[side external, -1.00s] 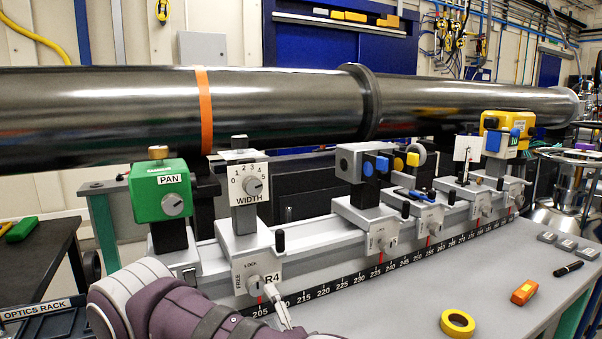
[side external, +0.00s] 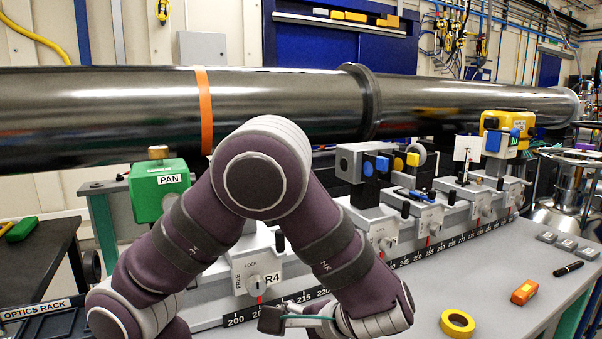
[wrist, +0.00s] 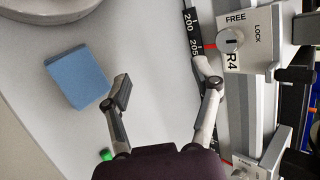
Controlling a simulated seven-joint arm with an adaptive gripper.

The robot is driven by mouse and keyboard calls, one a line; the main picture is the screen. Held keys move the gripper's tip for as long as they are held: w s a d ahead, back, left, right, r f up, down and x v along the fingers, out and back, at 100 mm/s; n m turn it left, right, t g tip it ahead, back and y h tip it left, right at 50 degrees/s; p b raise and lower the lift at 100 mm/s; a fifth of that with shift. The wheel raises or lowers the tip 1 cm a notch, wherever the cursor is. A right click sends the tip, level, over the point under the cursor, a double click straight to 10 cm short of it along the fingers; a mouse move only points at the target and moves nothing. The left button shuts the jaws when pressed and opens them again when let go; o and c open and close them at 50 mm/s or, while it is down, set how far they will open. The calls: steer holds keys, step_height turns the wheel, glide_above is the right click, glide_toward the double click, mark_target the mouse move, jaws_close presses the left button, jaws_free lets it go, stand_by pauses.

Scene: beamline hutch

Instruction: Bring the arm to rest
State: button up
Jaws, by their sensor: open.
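My gripper (wrist: 165,82) is open and empty in the wrist view, its two fingers spread over the bench. In that view the right finger lies close to the rail edge and ruler, near the carriage labelled R4 (wrist: 232,62); I cannot tell if it touches. In the side external view my gripper (side external: 272,320) is low at the front of the bench, pointing left, partly hidden by my wrist. The R4 carriage (side external: 258,272) stands on the rail behind it, with its red pointer by the ruler. My arm is bent, its elbow high before the rail, hiding the WIDTH box.
The green PAN box (side external: 160,190) is close to my arm. A long dark beam pipe (side external: 280,105) runs behind. A blue pad (wrist: 78,77) lies left of my fingers. Yellow tape (side external: 457,323) and an orange block (side external: 524,292) lie on the bench at right.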

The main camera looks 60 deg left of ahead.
step_height(320, 180, up, 12)
steer(key=d+t+h, duration=0.2)
steer(key=t+h, duration=0.6)
steer(key=shift+d+f+m+t+h, duration=0.2)
steer(key=shift+d+m+t+h, duration=0.1)
steer(key=shift+m+t, duration=0.1)
